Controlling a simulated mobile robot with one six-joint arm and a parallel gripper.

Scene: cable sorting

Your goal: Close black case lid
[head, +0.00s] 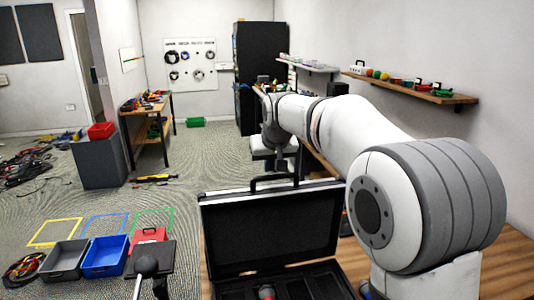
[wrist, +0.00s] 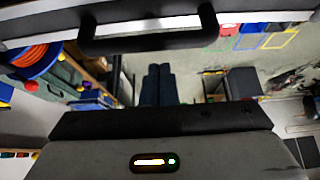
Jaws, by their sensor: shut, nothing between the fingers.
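The black case stands open at the bottom centre of the head view. Its lid (head: 268,222) is raised roughly upright, with a black handle (head: 283,178) on its top edge. My gripper (wrist: 159,68) is shut and empty in the wrist view. The lid's handle (wrist: 146,38) and edge cross the top of that view; contact with the gripper cannot be told.
Grey (head: 64,260) and blue (head: 106,256) bins and a red container (head: 148,236) stand left of the case. A dark cabinet (head: 262,50) and a wall shelf (head: 412,88) are further back. Cables lie on the floor at far left. Open carpet lies behind the bins.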

